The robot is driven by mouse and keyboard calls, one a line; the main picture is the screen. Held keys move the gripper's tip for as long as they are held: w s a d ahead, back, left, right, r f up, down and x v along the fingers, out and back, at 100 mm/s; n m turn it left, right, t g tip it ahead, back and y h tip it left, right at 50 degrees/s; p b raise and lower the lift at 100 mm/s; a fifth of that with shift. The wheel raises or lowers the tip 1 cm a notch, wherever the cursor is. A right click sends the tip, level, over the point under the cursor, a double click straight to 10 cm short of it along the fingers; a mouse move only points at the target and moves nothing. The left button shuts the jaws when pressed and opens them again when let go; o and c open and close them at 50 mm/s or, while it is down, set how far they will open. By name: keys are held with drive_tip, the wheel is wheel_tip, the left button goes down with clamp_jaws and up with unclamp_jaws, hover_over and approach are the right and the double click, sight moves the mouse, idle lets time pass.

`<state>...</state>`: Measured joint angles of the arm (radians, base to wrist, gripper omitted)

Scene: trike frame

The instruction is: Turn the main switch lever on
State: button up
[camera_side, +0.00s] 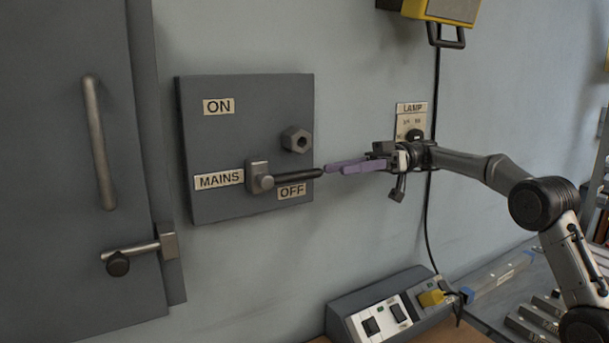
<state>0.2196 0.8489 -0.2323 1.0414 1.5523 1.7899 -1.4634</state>
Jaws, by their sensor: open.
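The main switch lever (297,176) sticks out to the right from its pivot block (259,177) on a dark grey panel (245,120) on the wall. It is about level and lies just above the OFF label (291,191). The ON label (218,106) is at the panel's upper left, and the MAINS label (219,180) is left of the pivot. My gripper (335,168) is open, its purple fingers pointing left. The fingertips are at the lever's dark free end; I cannot tell whether they touch it.
A hex nut (296,140) juts from the panel above the lever. A LAMP switch (411,117) is on the wall behind my wrist, beside a hanging cable (428,215). A grey cabinet (60,200) stands at left. A switch box (385,305) sits below.

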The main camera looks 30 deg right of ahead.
sight(305, 175)
drive_tip(key=a, duration=0.9)
clamp_jaws()
drive_tip(key=shift+d, duration=0.1)
idle(1.2)
